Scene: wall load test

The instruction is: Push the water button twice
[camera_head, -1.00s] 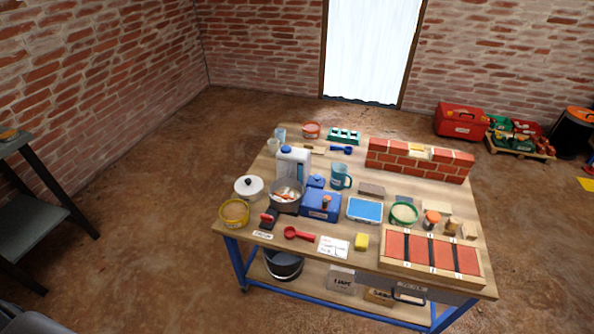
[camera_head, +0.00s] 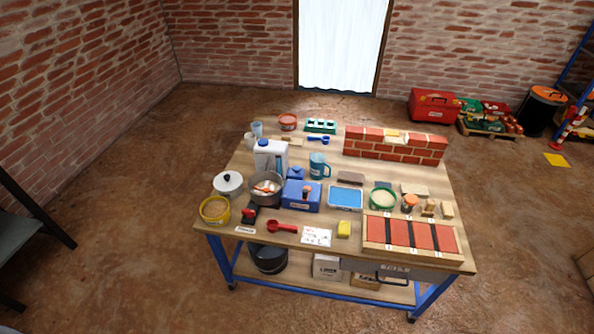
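A white water-jug-like container with a blue cap (camera_head: 270,157) stands upright at the left middle of the wooden workbench (camera_head: 290,222). A teal measuring jug (camera_head: 318,166) stands behind the blue box. Which part is the water button is too small to tell. Neither of my grippers shows in the head view.
A small brick wall (camera_head: 395,146) stands at the bench's back right, and a tray of red bricks (camera_head: 412,236) lies at the front right. A yellow tub (camera_head: 215,210) and red scoop (camera_head: 281,226) are near the front-left edge.

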